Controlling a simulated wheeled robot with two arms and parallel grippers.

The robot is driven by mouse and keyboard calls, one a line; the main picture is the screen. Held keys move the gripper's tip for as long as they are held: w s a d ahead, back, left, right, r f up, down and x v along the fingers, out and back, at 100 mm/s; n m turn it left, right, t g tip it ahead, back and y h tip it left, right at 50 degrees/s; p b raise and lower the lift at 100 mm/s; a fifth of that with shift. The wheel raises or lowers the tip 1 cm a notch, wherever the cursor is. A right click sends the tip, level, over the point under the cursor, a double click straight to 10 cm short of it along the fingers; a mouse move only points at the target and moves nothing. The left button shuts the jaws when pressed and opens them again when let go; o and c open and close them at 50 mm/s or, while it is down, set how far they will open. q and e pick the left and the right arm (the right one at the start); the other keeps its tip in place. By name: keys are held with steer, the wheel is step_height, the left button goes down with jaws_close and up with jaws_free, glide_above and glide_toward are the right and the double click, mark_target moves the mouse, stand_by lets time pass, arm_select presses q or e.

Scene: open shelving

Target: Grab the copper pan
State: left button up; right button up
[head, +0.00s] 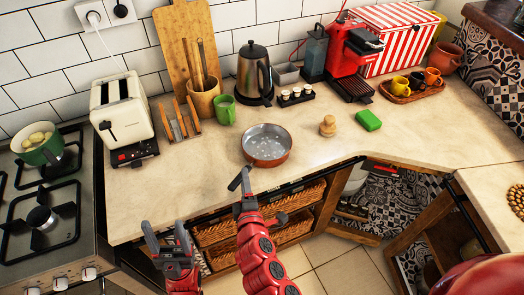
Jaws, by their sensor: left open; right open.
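The copper pan (268,158) stands upright on the beige counter, near its front edge. It is round, with a copper outside and a grey inside that looks empty. My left gripper (167,236) is in front of the counter, lower left of the pan, open and empty.
Behind the pan stand a green mug (224,110), a kettle (255,73) and small cups on a dark tray (295,97). A wooden figure (328,126) and green sponge (367,120) lie to the right. The counter (190,180) left of the pan is clear. A cabinet door (440,235) stands open.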

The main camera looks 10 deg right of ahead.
steer(key=w, duration=0.1)
steer(key=w+p, duration=0.1)
steer(key=w, duration=0.1)
steer(key=shift+w+d+f, duration=0.2)
steer(key=shift+f, duration=0.15)
steer(key=shift+w+a+f+p, duration=0.1)
steer(key=shift+w+f+p, duration=0.2)
steer(key=shift+w, duration=0.3)
steer(key=shift+c, duration=0.3)
jaws_close()
